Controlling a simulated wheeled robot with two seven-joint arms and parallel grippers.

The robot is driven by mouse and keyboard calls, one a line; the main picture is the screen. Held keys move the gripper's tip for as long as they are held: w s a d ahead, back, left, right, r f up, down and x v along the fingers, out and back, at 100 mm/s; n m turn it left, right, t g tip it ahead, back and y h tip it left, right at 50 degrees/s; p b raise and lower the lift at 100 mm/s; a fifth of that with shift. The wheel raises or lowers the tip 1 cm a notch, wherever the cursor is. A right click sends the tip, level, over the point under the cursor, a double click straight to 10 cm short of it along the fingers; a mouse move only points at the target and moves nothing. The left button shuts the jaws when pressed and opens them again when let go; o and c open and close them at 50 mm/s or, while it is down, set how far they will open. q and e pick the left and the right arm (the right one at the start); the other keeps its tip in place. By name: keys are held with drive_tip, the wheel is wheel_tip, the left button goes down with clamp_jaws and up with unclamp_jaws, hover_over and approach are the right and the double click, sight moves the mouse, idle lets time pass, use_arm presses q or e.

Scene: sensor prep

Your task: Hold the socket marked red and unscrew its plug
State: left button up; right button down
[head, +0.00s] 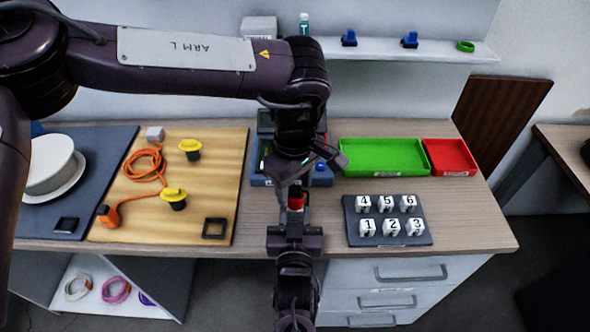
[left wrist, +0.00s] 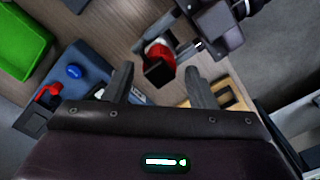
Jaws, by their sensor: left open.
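The red-marked socket (head: 296,203) is a small red piece with a dark end, held off the table near its front edge. In the left wrist view it (left wrist: 160,52) shows red with a black square end (left wrist: 159,73) facing the camera. I cannot make out where plug and socket meet. My right gripper (head: 295,216) comes from the front and is shut on the red piece; its fingers also show in the left wrist view (left wrist: 176,48). My left gripper (head: 296,185) points down just above the piece. It is open, with its fingers spread towards the black end, apart from it.
A blue caddy (head: 258,179) stands behind the grippers. Green (head: 383,171) and red (head: 452,172) trays and a numbered block rack (head: 390,241) lie to the right. A wooden board (head: 120,226) with yellow-topped pieces (head: 174,194) and orange cable lies left.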

use_arm(q)
drive_tip(key=shift+f, duration=0.8)
